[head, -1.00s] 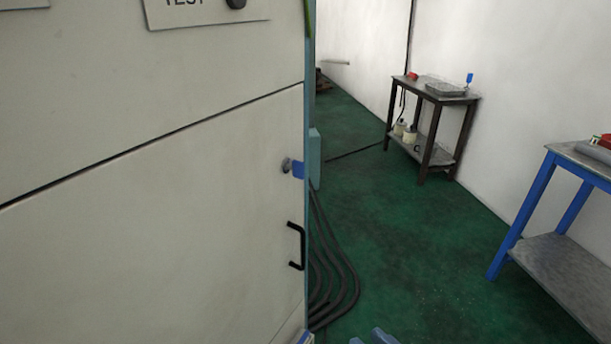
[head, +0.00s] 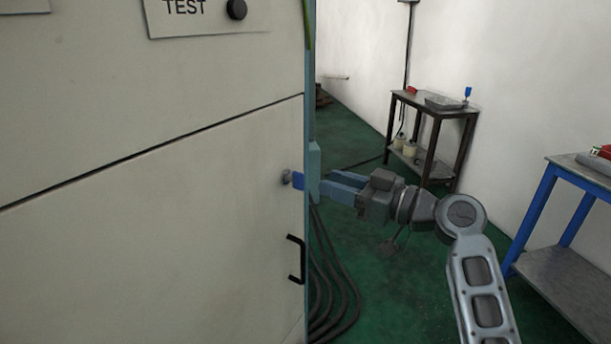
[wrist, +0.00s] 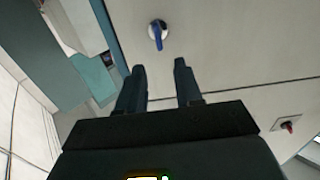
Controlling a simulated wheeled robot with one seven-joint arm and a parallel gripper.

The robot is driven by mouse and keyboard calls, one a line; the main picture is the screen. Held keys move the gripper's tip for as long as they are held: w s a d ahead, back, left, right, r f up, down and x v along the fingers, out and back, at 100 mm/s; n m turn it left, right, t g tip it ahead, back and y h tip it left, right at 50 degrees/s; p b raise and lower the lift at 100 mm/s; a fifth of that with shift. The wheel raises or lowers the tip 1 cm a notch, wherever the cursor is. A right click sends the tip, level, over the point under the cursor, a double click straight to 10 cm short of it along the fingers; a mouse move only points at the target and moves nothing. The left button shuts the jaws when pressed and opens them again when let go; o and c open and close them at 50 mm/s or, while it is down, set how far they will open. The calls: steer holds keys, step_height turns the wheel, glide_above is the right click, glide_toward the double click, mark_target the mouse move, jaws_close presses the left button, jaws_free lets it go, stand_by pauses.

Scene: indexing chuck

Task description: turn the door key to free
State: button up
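The door key has a blue grip (head: 299,180) on a round grey lock base (head: 287,178), on the cream cabinet door near its right edge. In the wrist view the blue key (wrist: 157,38) stands out from the door, just beyond my fingertips and between their lines. My gripper (head: 338,184) is right of the key in the head view, its blue fingers pointing at it. In the wrist view my gripper (wrist: 160,66) is open, with a clear gap between the dark fingers. Nothing is between them.
A black door handle (head: 297,259) is below the key. Black hoses (head: 335,275) hang beside the cabinet. A dark bench (head: 435,115) and a blue table (head: 585,168) stand at right, with green floor between.

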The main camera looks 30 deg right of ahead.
mark_target(304, 174)
steer(key=shift+p+x, duration=0.5)
steer(key=shift+x, duration=3.1)
steer(key=shift+c, duration=0.5)
jaws_close()
